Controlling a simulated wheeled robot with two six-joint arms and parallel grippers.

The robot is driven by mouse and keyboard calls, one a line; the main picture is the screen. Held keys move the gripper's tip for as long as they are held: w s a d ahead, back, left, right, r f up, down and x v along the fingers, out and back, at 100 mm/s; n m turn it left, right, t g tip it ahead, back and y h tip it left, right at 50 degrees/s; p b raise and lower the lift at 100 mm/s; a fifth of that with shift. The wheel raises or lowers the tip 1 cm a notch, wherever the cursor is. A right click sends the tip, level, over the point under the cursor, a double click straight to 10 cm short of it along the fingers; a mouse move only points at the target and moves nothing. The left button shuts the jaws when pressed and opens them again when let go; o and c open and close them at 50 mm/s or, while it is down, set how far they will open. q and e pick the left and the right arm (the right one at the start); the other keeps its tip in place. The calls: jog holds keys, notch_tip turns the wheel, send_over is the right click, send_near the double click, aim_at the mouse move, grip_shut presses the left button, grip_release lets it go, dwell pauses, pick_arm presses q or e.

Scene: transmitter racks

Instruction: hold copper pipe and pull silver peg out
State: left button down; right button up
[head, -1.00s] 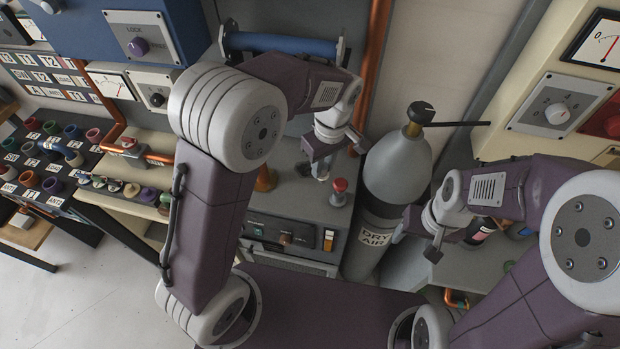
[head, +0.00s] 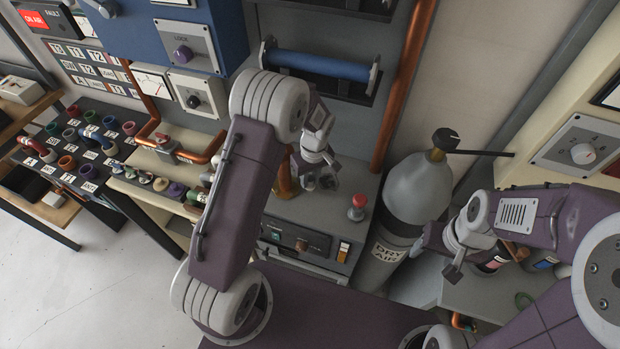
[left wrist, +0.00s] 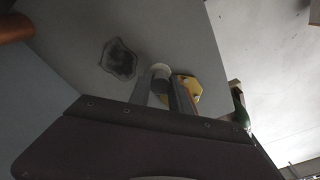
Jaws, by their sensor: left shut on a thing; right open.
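My left gripper (head: 322,180) hangs over the top of a grey cabinet in the head view. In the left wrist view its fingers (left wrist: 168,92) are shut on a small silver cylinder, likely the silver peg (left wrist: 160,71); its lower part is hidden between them. A vertical copper pipe (head: 404,90) runs down the wall, and a bent copper pipe (head: 205,151) lies on the shelf at left. A copper pipe (left wrist: 15,27) shows at the upper left of the wrist view. My right gripper (head: 453,268) is open and empty beside the gas cylinder, apart from these pipes.
The grey cabinet top (head: 335,210) carries a red button (head: 357,206). The grey dry-air cylinder (head: 412,195) with a black lever stands right of it. A blue bar (head: 318,66) is behind my left arm. Colored sockets (head: 95,145) fill the left rack.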

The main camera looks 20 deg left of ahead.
pick_arm(q)
jog(key=shift+f, duration=0.45)
jog(key=shift+w+f, duration=0.15)
jog(key=shift+f, duration=0.2)
jog(key=c, duration=1.2)
grip_release()
